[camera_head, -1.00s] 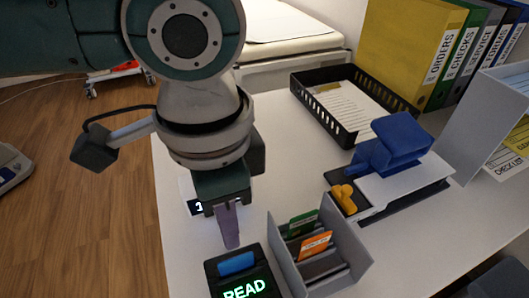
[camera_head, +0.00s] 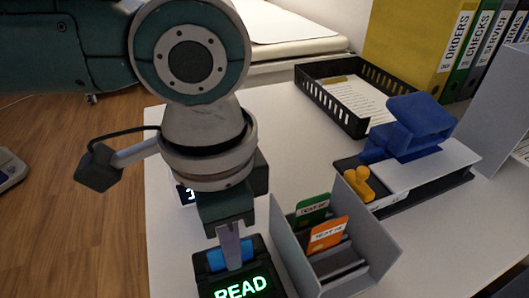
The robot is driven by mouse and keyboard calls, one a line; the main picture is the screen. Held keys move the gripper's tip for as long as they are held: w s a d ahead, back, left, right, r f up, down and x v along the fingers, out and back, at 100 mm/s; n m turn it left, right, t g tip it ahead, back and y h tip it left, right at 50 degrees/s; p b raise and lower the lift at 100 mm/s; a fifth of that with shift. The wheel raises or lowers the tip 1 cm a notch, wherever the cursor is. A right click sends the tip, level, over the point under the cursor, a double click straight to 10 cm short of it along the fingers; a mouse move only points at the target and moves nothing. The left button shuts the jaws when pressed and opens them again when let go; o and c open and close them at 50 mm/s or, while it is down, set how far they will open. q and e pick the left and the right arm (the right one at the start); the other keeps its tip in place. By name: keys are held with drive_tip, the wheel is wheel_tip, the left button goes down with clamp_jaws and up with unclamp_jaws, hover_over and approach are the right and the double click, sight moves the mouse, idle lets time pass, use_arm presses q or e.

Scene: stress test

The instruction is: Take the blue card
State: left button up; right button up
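The blue card (camera_head: 216,261) stands upright in the top of a black card reader (camera_head: 212,284), whose green display says READ. My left gripper (camera_head: 233,266) points down over the reader in the head view. Its near finger overlaps the middle of the blue card, with blue showing on both sides. The far finger is hidden behind the near one, so I cannot tell whether the fingers are open or touch the card. My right gripper is not in view.
Just right of the reader, a grey holder (camera_head: 375,231) contains a green card (camera_head: 311,211) and an orange card (camera_head: 328,235). Binders (camera_head: 416,39) line the back right.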

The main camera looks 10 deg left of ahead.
use_arm(q)
drive_tip(key=shift+c, duration=0.6)
drive_tip(key=shift+c, duration=1.1)
clamp_jaws()
wheel_tip(320, 180, up, 10)
drive_tip(key=p, duration=1.2)
